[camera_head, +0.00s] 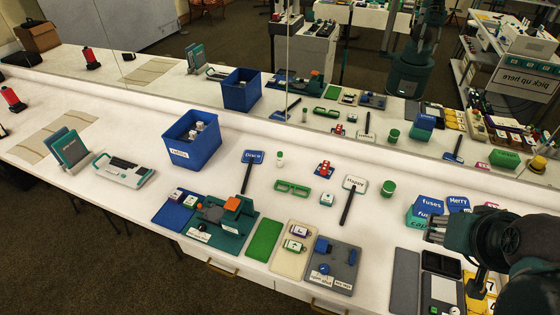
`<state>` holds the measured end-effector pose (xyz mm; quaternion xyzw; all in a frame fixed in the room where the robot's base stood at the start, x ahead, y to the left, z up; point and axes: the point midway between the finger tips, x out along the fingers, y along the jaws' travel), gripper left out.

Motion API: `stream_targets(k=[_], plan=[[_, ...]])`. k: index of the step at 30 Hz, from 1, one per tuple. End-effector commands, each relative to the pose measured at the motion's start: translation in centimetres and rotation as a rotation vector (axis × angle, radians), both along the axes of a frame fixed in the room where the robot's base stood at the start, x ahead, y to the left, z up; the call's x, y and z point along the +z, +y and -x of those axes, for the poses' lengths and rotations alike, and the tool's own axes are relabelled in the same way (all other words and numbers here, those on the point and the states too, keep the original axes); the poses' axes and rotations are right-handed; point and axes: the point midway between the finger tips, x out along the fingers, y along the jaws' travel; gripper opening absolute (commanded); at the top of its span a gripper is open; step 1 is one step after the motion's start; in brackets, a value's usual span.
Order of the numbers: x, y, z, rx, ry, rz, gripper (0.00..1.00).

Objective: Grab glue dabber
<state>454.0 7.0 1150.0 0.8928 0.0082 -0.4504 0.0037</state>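A small upright white bottle with a green cap (280,158) stands at the back middle of the white table, right of a blue "Disco" paddle sign; it looks like the glue dabber, but its label is too small to read. A short green cylinder (388,189) stands further right, beside the "Happy" sign. My gripper (433,230) is at the right, over the table near the blue "fuses" boxes, well apart from the small bottle. Its fingers point left. They are dark and small, and I cannot tell whether they are open or shut.
Between lie green glasses (292,188), a red block piece (324,168) and the "Happy" sign (354,184). A blue bin (192,140) stands left. Coloured mats (264,240) with small items line the front. A mirror behind the table repeats these things.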

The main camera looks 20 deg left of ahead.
Motion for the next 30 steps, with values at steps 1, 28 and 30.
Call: stream_targets(k=[1, 28, 30], plan=[[0.0, 0.3, -0.7, 0.008, -0.005, -0.001, 0.33], [-1.2, 10.2, -15.8, 0.178, -0.150, -0.022, 0.33], [-1.5, 11.1, -16.9, 0.191, -0.162, -0.024, 0.33]])
